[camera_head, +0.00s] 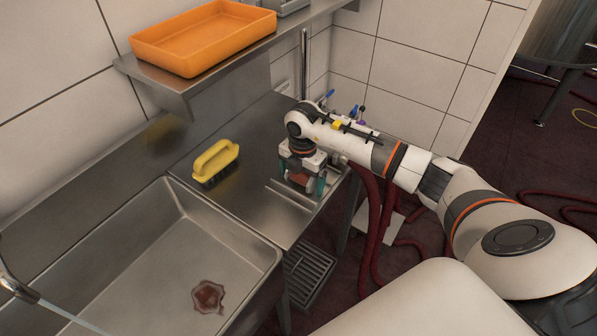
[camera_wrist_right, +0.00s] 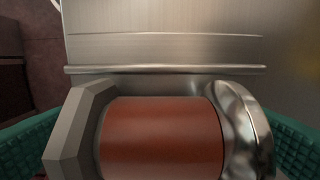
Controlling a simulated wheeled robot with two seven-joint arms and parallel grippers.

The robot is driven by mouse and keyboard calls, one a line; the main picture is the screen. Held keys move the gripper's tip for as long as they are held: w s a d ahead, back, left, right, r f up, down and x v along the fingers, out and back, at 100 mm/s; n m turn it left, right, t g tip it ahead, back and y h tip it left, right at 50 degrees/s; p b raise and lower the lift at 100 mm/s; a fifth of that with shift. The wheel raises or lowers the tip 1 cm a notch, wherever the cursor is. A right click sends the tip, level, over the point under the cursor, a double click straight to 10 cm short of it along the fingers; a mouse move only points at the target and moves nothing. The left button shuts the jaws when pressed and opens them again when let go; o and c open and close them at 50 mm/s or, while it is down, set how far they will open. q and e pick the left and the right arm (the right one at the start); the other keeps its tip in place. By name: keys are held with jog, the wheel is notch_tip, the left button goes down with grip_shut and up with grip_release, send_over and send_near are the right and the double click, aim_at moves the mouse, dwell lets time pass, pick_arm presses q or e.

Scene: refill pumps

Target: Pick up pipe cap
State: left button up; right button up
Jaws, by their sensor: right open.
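The pipe cap (camera_wrist_right: 160,138) has a reddish-brown rounded middle and shiny metal ends. It fills the lower middle of the right wrist view, on or just above the steel counter. In the head view only a reddish bit of it (camera_head: 298,180) shows beneath my right gripper (camera_head: 301,183). The gripper points down, with its green fingers apart, one on each side of the cap. In the wrist view, the fingers seem clear of the cap's ends. The cap's underside is hidden. My left gripper is out of view.
A yellow-handled brush (camera_head: 214,163) stands left of my right gripper on the counter (camera_head: 253,196). A steel sink (camera_head: 130,270) lies at lower left. A shelf (camera_head: 165,84) with an orange tray (camera_head: 203,48) hangs above. Red hoses (camera_head: 374,230) hang beside the counter's right edge.

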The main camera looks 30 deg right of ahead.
jog(key=c, duration=1.2)
jog(key=shift+r, duration=0.15)
